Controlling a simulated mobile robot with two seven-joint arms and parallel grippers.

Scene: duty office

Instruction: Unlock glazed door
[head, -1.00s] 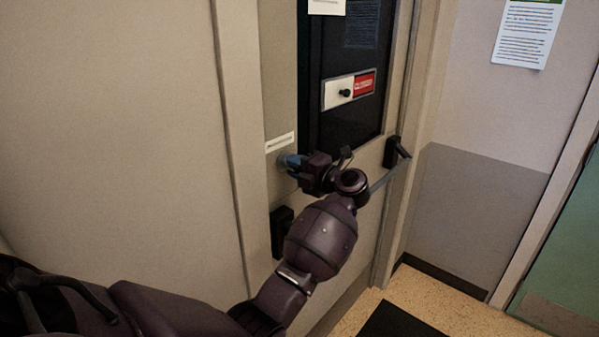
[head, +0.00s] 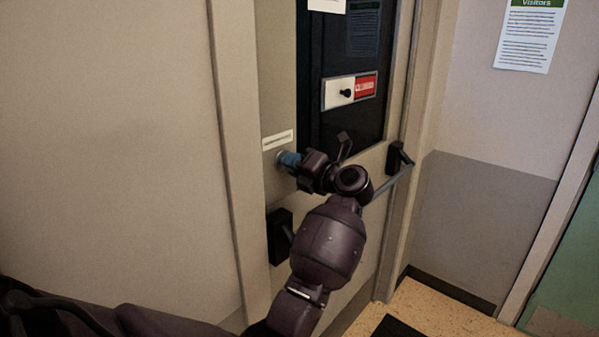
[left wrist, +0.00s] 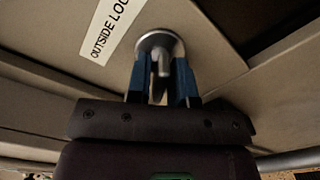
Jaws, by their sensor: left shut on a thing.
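The glazed door's beige stile carries a round metal lock (head: 279,157) just below a white label strip (head: 277,140). In the left wrist view the label (left wrist: 108,30) reads "OUTSIDE LO…", cut off by the frame edge. There the round lock (left wrist: 160,40) has a metal turn piece (left wrist: 162,64) sticking out. My left gripper (head: 289,160) is at the lock, its blue fingers (left wrist: 160,80) on either side of the turn piece and shut on it. The turn piece looks about upright in the wrist view. The dark glass pane (head: 345,125) is right of the lock. My right gripper is not in view.
A black lever handle (head: 280,237) sits below the lock, close to my left forearm. A grey bar (head: 391,182) with a black end bracket (head: 398,158) crosses the door. A red-and-white indicator plate (head: 349,91) is above. The beige wall at left is bare.

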